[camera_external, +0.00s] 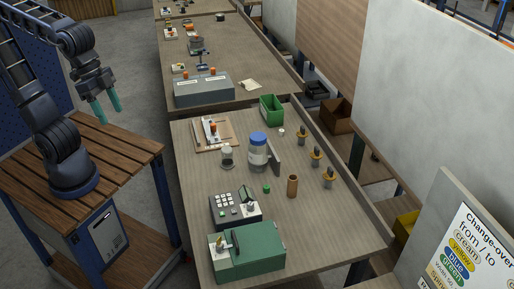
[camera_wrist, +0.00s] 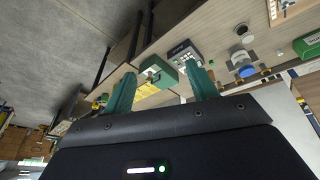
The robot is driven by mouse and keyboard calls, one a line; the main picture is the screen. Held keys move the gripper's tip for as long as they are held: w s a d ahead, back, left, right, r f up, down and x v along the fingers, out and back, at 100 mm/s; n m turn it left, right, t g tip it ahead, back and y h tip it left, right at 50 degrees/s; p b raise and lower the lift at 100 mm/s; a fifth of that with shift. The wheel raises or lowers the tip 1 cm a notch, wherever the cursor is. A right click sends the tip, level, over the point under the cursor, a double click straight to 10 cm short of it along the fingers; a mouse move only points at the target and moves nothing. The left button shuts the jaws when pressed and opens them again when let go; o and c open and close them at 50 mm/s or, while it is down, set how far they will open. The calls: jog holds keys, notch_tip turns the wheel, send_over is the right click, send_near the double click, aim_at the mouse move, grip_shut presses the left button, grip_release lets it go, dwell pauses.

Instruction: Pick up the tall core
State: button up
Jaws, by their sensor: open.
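The tall core (camera_external: 292,186) appears to be the brown upright cylinder on the workbench, right of the keypad box, in the external view. I cannot make it out surely in the wrist view. My gripper (camera_external: 110,115) is open and empty. It hangs above the wooden cart at the left, well apart from the core and the bench. In the wrist view its two green fingers (camera_wrist: 160,70) are spread, with the bench beyond them.
A blue-capped jar (camera_external: 258,151), a small glass jar (camera_external: 227,157), a keypad box (camera_external: 234,208) and a green machine (camera_external: 250,252) stand on the bench (camera_external: 325,236). Several dark-topped brass pieces (camera_external: 316,158) line its right side. A green bin (camera_external: 271,109) stands at the back.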

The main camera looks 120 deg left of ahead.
jog(key=w+a+n+g, duration=0.1)
jog(key=w+a+n, duration=0.15)
jog(key=w, duration=0.45)
jog(key=w+a+n, duration=0.2)
jog(key=w+a, duration=0.1)
jog(key=w, duration=0.4)
jog(key=n+g, duration=0.3)
jog(key=n, duration=0.9)
send_over(292, 186)
jog(key=a, duration=0.1)
jog(key=f, duration=2.5)
jog(key=shift+s+f, duration=0.1)
jog(key=shift+s, duration=0.25)
jog(key=shift+w+a+f, duration=0.1)
jog(key=shift+f, duration=0.1)
jog(key=f, duration=1)
jog(key=shift+a+f, duration=0.25)
jog(key=shift+f, duration=0.1)
jog(key=c, duration=1.1)
